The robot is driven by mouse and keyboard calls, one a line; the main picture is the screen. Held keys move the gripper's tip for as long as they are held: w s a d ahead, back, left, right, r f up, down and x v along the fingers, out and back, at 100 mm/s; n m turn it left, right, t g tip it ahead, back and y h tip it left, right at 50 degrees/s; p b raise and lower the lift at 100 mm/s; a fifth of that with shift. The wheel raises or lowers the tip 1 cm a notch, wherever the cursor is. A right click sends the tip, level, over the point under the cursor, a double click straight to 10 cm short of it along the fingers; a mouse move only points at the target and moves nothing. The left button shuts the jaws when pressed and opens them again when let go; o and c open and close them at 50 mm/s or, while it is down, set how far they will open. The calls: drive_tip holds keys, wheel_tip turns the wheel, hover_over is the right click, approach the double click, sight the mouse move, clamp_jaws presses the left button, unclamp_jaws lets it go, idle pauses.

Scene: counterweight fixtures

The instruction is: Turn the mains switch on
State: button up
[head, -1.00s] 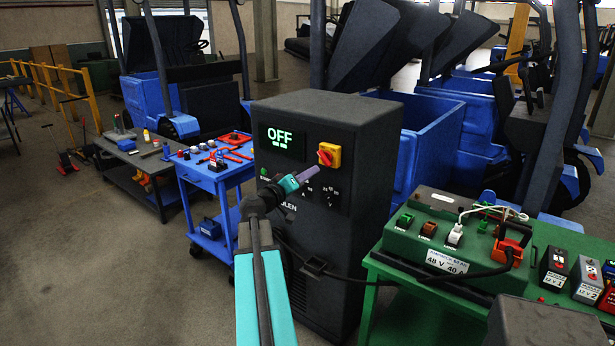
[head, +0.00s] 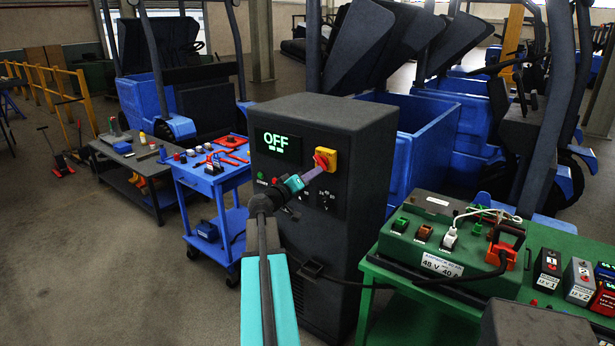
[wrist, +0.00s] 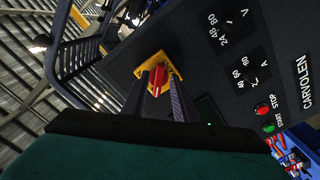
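The mains switch (head: 326,159) is a red handle on a yellow plate, high on the front of the dark charger cabinet (head: 352,205). My gripper (head: 313,173) is in front of the panel, just below and left of the switch in the head view. In the wrist view, my gripper (wrist: 158,90) is open, with one finger on each side of the red handle (wrist: 157,77). I cannot tell whether the fingertips reach around the handle or touch it.
Knobs (wrist: 252,77) and red and green buttons (wrist: 265,108) are on the same panel. A green table with a green charger box (head: 440,245) and small batteries (head: 548,270) stands at right. A blue tool trolley (head: 212,175) stands at left. Clear floor lies at lower left.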

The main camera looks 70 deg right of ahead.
sight(321, 163)
drive_tip(key=b+x, duration=0.2)
drive_tip(key=x, duration=0.3)
drive_tip(key=shift+d+r, duration=0.15)
drive_tip(key=shift+r, duration=0.1)
idle(0.3)
drive_tip(key=shift+s+d, duration=0.1)
clamp_jaws()
